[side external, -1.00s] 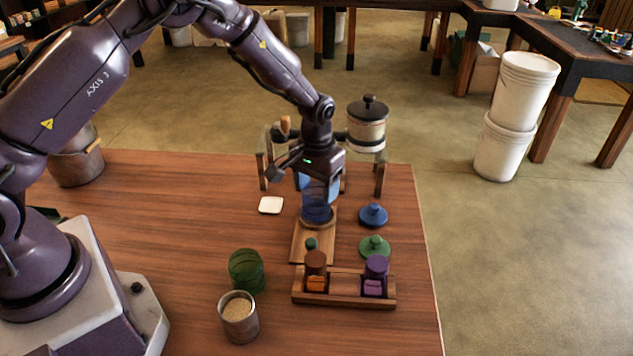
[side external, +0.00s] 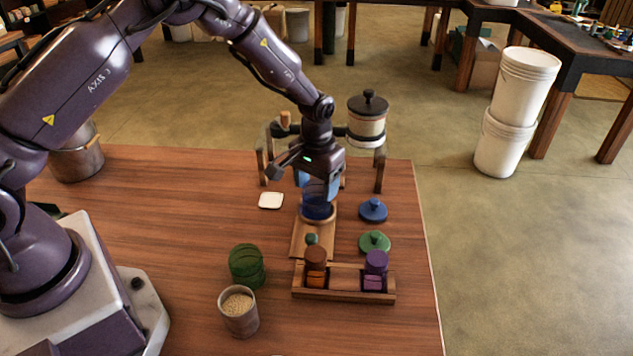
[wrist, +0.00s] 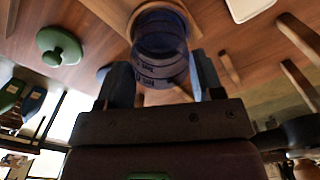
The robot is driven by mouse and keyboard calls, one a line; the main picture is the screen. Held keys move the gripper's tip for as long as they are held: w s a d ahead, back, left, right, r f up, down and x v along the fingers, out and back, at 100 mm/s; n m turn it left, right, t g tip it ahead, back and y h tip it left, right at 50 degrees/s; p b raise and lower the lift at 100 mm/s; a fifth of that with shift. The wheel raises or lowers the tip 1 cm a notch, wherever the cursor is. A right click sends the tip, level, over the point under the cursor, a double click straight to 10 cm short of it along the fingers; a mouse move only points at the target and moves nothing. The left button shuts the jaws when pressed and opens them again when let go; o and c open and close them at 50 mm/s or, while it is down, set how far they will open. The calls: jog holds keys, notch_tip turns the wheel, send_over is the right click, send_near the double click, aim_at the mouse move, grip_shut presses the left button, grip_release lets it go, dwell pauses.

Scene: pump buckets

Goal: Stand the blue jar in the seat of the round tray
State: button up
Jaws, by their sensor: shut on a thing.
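The blue jar (side external: 318,211) is see-through and upright between the fingers of my gripper (side external: 319,190), which is shut on it. In the wrist view the jar (wrist: 160,50) shows between the two fingers (wrist: 158,85). The round tray (side external: 304,240) is pale wood, with a rounded far end and a straight part toward the camera. The jar's base is at the rounded end, over or in the round seat. The jar hides most of the seat, and I cannot tell whether the base touches its floor.
Blue (side external: 373,210) and green (side external: 374,241) lids lie right of the tray. A stand with a canister (side external: 366,122) is behind.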

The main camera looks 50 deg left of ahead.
jog(key=shift+f, duration=0.2)
jog(key=o, duration=1)
jog(key=shift+c, duration=0.2)
notch_tip(320, 180, up, 7)
jog(key=s+r+m+t, duration=0.1)
jog(key=s+r+t, duration=0.1)
jog(key=s+r, duration=0.9)
jog(key=s+r+m+t, duration=0.2)
jog(key=s+r+t, duration=0.1)
jog(key=s+r, duration=0.8)
jog(key=s, duration=0.4)
jog(key=shift+s+a+t, duration=0.2)
jog(key=shift+s+t, duration=0.1)
jog(key=shift+s, duration=0.05)
